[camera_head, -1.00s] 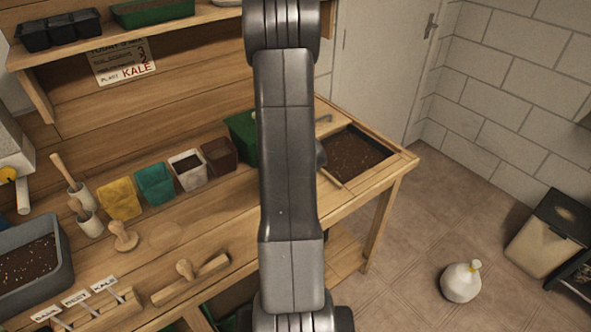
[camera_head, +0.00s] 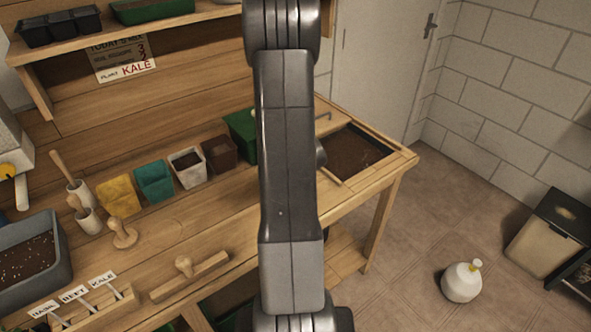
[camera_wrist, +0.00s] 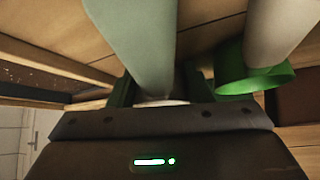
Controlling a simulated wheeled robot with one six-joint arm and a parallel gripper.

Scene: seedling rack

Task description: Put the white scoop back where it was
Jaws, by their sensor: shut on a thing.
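No white scoop stands clear on the bench there.
The wooden bench (camera_head: 225,228) carries yellow (camera_head: 120,197), teal (camera_head: 154,182) and white (camera_head: 187,171) pots, a grey soil tub (camera_head: 62,262) and a wooden tamper (camera_head: 188,277). A soil well (camera_head: 357,152) lies right. A green ring (camera_wrist: 255,82) is close beside the gripper.

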